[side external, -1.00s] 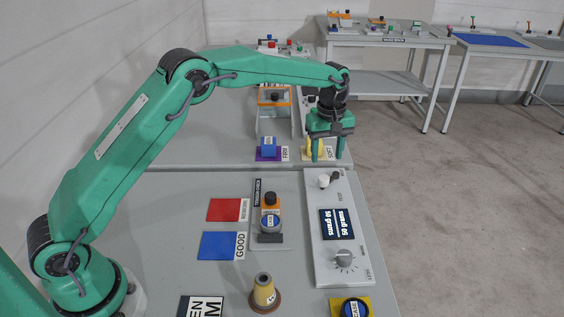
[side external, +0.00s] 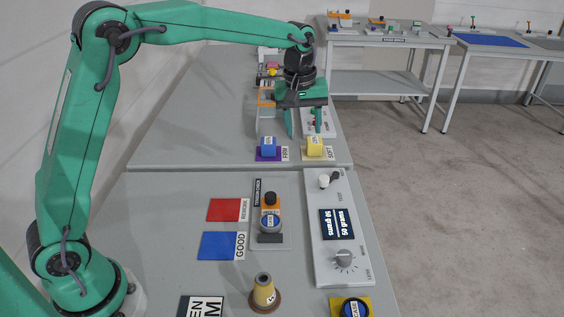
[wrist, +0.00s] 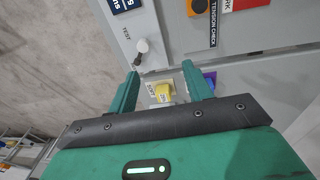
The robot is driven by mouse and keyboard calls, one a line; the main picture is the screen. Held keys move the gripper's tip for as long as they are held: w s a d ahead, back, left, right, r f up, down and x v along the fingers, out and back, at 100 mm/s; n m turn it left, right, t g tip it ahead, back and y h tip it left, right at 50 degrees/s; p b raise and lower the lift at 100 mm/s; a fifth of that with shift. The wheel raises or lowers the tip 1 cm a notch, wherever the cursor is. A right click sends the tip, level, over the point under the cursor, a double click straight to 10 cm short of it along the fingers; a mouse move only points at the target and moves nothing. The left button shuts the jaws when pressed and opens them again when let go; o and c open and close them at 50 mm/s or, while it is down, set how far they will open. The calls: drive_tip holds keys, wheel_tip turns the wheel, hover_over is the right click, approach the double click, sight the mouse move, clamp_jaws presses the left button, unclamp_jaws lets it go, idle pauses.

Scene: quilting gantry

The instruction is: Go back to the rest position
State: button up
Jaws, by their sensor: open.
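My gripper (side external: 302,125) is open and empty. In the side external view it hangs above the far part of the bench, behind the blue block and the yellow block. The yellow block (side external: 315,146) sits on a pale pad beside the SOFT label. The blue block (side external: 268,147) sits on a purple pad (side external: 270,157) beside the FIRM label. In the wrist view the yellow block (wrist: 163,92) shows between and beyond my two open fingers, apart from them. The purple pad (wrist: 209,78) is partly hidden by a finger.
A control panel (side external: 323,264) with a display and dial lies on the near bench. A tension-check fixture (side external: 270,238), red pad (side external: 224,210), blue pad (side external: 217,246) and thread cone (side external: 264,291) are nearby. Open floor (side external: 450,230) lies to the right.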

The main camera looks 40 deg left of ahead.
drive_tip(key=s+a+r+m+t, duration=0.1)
drive_tip(key=s+a+r+m, duration=0.1)
drive_tip(key=s+r, duration=0.5)
drive_tip(key=s+a+f+m+t, duration=0.1)
drive_tip(key=s+a+f+m, duration=0.1)
drive_tip(key=s, duration=0.9)
drive_tip(key=s+a+f+m+t, duration=0.1)
drive_tip(key=s+m, duration=0.3)
drive_tip(key=s, duration=0.8)
drive_tip(key=shift+s+a+f+m+t, duration=0.2)
drive_tip(key=shift+a+f+m+t, duration=0.2)
drive_tip(key=shift+t, duration=0.2)
